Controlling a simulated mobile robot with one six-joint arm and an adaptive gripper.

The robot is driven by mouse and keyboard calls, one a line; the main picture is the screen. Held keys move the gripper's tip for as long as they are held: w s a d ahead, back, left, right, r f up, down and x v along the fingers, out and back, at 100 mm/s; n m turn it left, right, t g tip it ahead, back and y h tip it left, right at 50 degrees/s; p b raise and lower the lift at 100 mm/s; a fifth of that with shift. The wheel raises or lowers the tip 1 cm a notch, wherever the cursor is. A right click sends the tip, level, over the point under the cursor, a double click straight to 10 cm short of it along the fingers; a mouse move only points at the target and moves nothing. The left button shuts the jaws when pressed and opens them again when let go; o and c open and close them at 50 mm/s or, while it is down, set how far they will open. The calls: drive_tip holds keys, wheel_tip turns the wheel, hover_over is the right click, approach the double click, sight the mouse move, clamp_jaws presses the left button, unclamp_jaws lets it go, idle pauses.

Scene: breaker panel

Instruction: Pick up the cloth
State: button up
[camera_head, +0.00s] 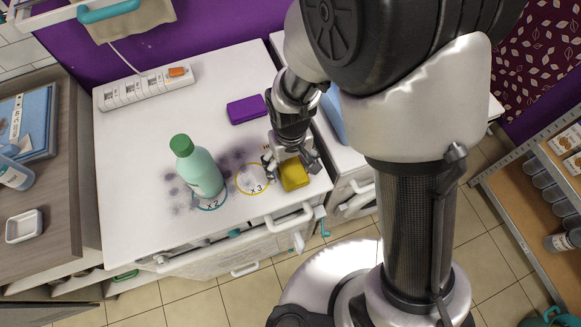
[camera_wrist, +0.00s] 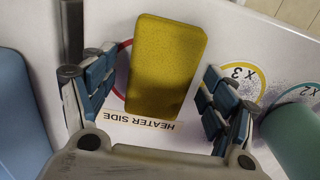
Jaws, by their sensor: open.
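A yellow rounded slab (camera_head: 294,174), perhaps a folded cloth or a sponge, lies near the front right corner of the white top. It also shows in the wrist view (camera_wrist: 164,65), flat and partly over a red ring. My gripper (camera_head: 290,163) is open above it, with one finger on each side of it in the wrist view (camera_wrist: 162,68). I see no clear contact, and the fingers cover part of it in the head view. A folded blue cloth-like stack (camera_head: 38,125) lies on the left cabinet. A beige cloth (camera_head: 133,20) hangs at the top left.
A green-capped bottle (camera_head: 199,168) stands on the x2 ring, left of the yellow x3 ring (camera_head: 252,179). A purple block (camera_head: 247,109) and a white power strip (camera_head: 147,87) lie further back. A light blue object (camera_head: 334,112) stands right of my gripper.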

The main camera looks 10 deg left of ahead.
sight(291, 165)
drive_tip(key=shift+r, duration=0.1)
drive_tip(key=shift+c, duration=0.5)
drive_tip(key=c, duration=1)
drive_tip(key=shift+o, duration=0.2)
wheel_tip(291, 165, up, 20)
drive_tip(key=p, duration=0.7)
